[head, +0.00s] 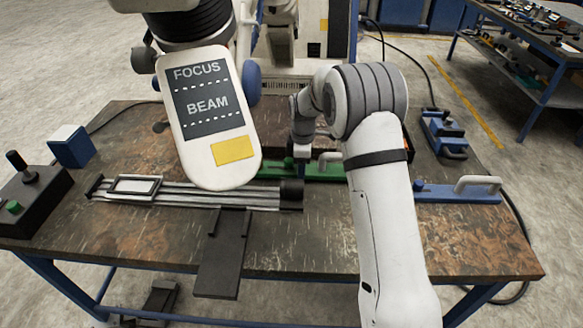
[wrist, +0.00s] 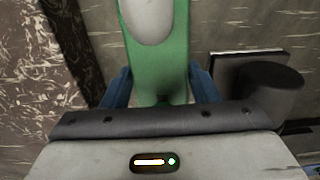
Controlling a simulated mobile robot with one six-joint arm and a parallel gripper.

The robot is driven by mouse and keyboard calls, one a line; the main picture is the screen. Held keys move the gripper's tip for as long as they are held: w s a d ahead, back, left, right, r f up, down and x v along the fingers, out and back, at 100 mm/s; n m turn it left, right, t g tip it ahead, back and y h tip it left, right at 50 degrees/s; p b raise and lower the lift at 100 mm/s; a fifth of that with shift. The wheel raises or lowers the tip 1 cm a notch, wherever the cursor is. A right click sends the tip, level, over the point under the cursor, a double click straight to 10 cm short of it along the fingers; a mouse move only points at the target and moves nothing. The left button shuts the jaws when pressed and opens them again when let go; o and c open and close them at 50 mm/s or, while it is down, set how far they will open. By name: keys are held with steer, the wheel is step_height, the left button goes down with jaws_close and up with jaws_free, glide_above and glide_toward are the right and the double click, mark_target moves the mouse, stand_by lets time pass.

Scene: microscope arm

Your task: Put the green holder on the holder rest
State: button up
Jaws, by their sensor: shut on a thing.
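The green holder (head: 322,172) lies low along the middle of the bench in the head view, with a pale grip handle at its right part. My gripper (head: 300,158) comes down on it from above, and its fingertips are mostly hidden there. In the wrist view, the blue fingers of my gripper (wrist: 160,88) stand either side of the green holder (wrist: 172,60) and are shut on it. A pale oval part of the holder shows at the top. I cannot tell whether it touches the bench. A dark flat plate (head: 221,265) at the front edge may be the holder rest.
A FOCUS/BEAM panel (head: 208,115) overhangs the left. A blue holder (head: 440,194) with a pale handle lies right. A joystick box (head: 30,200) stands far left.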

mark_target(290, 167)
steer(key=a, duration=0.3)
steer(key=shift+w+a+r+p, duration=0.1)
steer(key=shift+a+p, duration=0.2)
steer(key=shift+a, duration=0.05)
steer(key=shift+f, duration=0.7)
steer(key=o, duration=1.6)
steer(key=shift+d+f, duration=0.1)
steer(key=shift+c, duration=0.2)
